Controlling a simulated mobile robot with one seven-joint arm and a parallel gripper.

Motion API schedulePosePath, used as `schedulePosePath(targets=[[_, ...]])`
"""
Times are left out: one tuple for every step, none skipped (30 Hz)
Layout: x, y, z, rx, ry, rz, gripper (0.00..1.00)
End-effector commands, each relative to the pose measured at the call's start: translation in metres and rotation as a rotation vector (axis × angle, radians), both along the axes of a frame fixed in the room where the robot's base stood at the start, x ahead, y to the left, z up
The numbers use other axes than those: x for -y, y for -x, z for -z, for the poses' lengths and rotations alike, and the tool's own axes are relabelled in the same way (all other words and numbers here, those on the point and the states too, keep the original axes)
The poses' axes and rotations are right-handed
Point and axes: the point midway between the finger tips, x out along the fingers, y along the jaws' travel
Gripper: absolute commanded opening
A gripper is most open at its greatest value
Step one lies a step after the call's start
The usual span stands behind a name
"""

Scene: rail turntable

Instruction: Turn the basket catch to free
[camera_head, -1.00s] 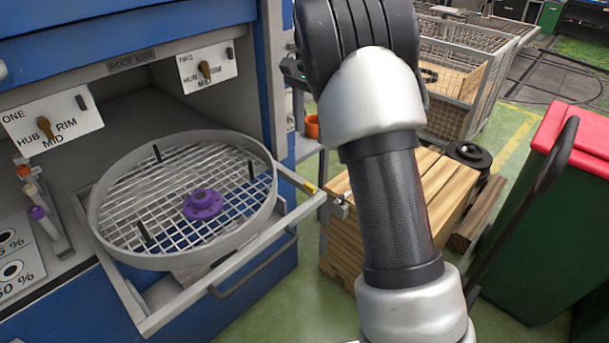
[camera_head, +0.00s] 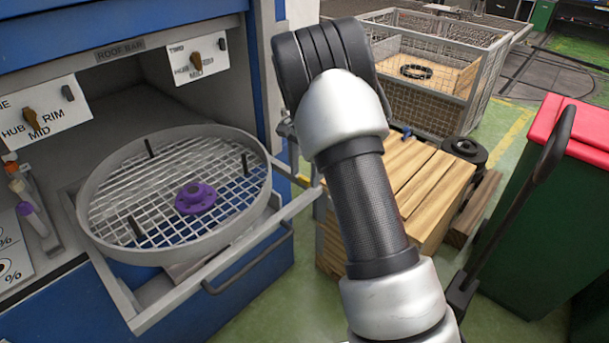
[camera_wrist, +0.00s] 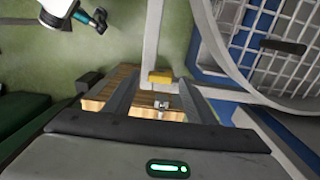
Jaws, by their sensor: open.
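The round wire basket (camera_head: 88,215) sits on its pulled-out grey frame (camera_head: 150,318) in the head view, with a purple hub piece (camera_head: 195,198) on its mesh. In the wrist view the basket (camera_wrist: 228,62) is at the upper right. A yellow block (camera_wrist: 160,77) sits on the frame's bar, with a small metal piece (camera_wrist: 162,103), likely the catch, just below it in the picture. My gripper (camera_wrist: 160,90) is open, one finger on each side of these; I cannot tell any contact. My arm hides the catch and gripper in the head view.
A wooden crate (camera_head: 408,178) stands beside and below the frame's corner. A red-lidded green bin (camera_head: 545,190) is at the right and a mesh cage (camera_head: 425,105) behind. Selector plates (camera_head: 195,58) are on the blue machine (camera_head: 262,75). Green floor shows between.

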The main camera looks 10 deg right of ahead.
Motion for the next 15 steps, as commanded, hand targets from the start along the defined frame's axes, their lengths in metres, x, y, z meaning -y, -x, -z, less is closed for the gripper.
schedulePosePath(targets=[[0.0000,0.0002,0.0043,-0.001,0.000,0.000,0.50],[0.0000,0.0002,0.0056,-0.001,-0.001,0.000,0.50],[0.0000,0.0002,0.0069,-0.001,-0.001,0.000,0.50],[0.0000,0.0002,0.0074,-0.001,-0.001,0.000,0.50],[0.0000,0.0002,0.0077,-0.001,-0.001,0.000,0.50],[0.0000,0.0001,0.0079,-0.001,-0.001,0.000,0.50],[0.0000,0.0001,0.0079,0.000,0.000,0.000,0.50],[0.0000,0.0001,0.0078,0.000,0.000,0.000,0.50],[0.0000,0.0001,0.0077,0.000,0.000,0.000,0.50],[0.0001,0.0001,0.0077,0.000,0.000,0.000,0.50],[0.0001,0.0001,0.0076,0.000,0.000,0.000,0.50],[0.0001,0.0001,0.0076,0.000,0.000,0.000,0.47],[0.0001,0.0001,0.0075,0.000,0.000,0.000,0.42],[0.0001,0.0001,0.0075,0.000,0.000,0.001,0.36],[0.0001,0.0001,0.0075,0.000,0.000,0.000,0.30]])
